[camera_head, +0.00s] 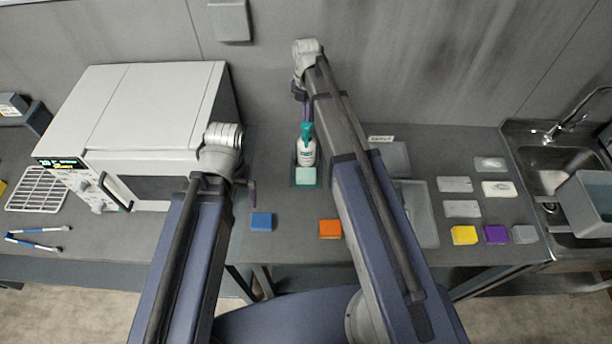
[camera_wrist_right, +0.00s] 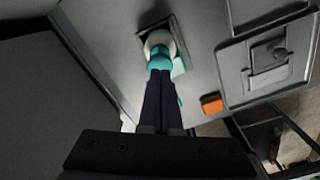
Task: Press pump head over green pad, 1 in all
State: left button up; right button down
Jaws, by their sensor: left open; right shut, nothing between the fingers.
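A white pump bottle (camera_head: 306,155) with a teal pump head (camera_head: 306,131) stands upright on a dark mat. A pale green pad (camera_head: 306,177) lies in front of it. My right gripper (camera_head: 307,114) is shut and empty, pointing down just above the pump head. In the right wrist view its fingertips (camera_wrist_right: 159,76) overlap the teal pump head (camera_wrist_right: 158,58); I cannot tell whether they touch. The pad (camera_wrist_right: 178,69) is partly hidden there. My left gripper (camera_head: 251,196) is open and empty, right of the white oven.
The white oven (camera_head: 150,105) fills the left of the bench. Blue (camera_head: 262,221) and orange (camera_head: 330,229) sponges lie near the front edge. Yellow (camera_head: 464,235) and purple (camera_head: 496,234) sponges lie right, near the sink (camera_head: 545,180). The bench between the left gripper and pad is clear.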

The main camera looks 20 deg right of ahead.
notch_tip(320, 180, up, 6)
jog(key=p, duration=0.5)
dwell(0.4)
jog(key=s+a+f+m+b, duration=0.6)
jog(key=s+f+m+b, duration=0.4)
jog(key=s+m, duration=0.1)
jog(key=s+a+f+m+h+b, duration=0.1)
jog(key=s+a+f+m+b, duration=0.6)
jog(key=s+f+m+b, duration=0.3)
jog(key=shift+s+a+f+m, duration=0.15)
jog(key=shift+s+f+m, duration=0.25)
jog(key=shift+s+m, duration=0.9)
jog(key=shift+s+n, duration=0.25)
jog(key=shift+n, duration=0.05)
